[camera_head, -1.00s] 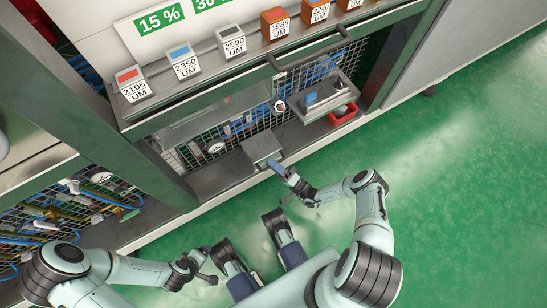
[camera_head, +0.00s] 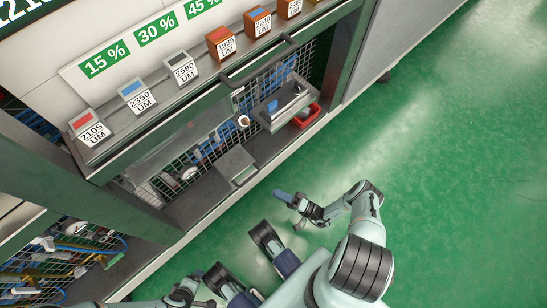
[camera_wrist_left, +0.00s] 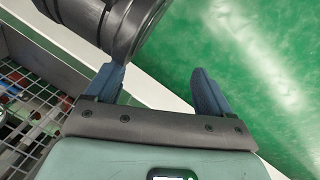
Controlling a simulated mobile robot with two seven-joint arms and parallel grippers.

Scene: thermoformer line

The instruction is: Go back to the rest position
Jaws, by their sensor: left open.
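In the head view my right gripper (camera_head: 283,196) has blue fingertips and hangs over the green floor in front of the machine, clear of the shelf. The head view does not show whether its fingers are apart or together, and I see nothing held in it. My left gripper shows low at the bottom edge of the head view (camera_head: 190,285), partly cut off. In the left wrist view its two blue fingers (camera_wrist_left: 163,85) stand wide apart with nothing held between them; a dark ringed arm part lies beyond them.
A machine frame holds a lower shelf with a grey box (camera_head: 237,166) and a red tray (camera_head: 306,117). Above, a ledge carries several labelled blocks, such as the grey 2105 UM block (camera_head: 90,128). A mesh compartment (camera_head: 70,262) is at lower left. Green floor (camera_head: 450,190) is free at right.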

